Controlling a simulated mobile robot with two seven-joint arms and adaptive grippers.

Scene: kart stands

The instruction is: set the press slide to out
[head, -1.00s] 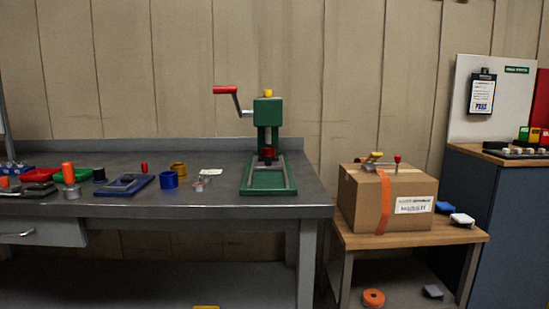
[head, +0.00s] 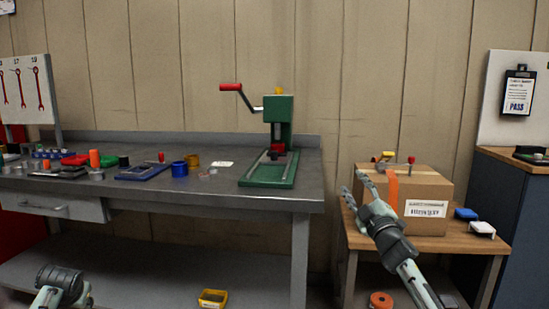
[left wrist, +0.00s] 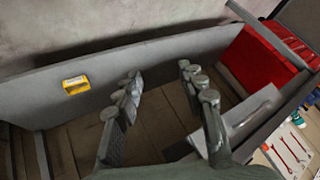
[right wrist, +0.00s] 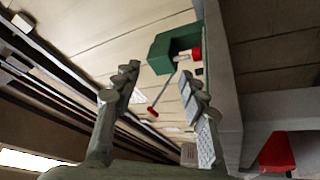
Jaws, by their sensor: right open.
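The green press (head: 278,120) stands on the grey workbench, with a red-handled crank (head: 230,87) pointing left. Its slide (head: 277,151), a small dark and red carriage, sits at the back of the green railed base (head: 268,175), beneath the press head. The front of the base is bare. My right gripper (head: 356,184) is open and empty, in front of the cardboard box and right of the press. The press also shows beyond its fingers in the right wrist view (right wrist: 162,55). My left gripper (left wrist: 160,85) is open and empty, low in front of the bench.
The grey workbench (head: 210,195) holds blue and yellow cups, a blue tray and several small parts left of the press. A cardboard box (head: 430,190) stands on a wooden side table at right. A yellow bin (head: 213,298) lies on the lower shelf.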

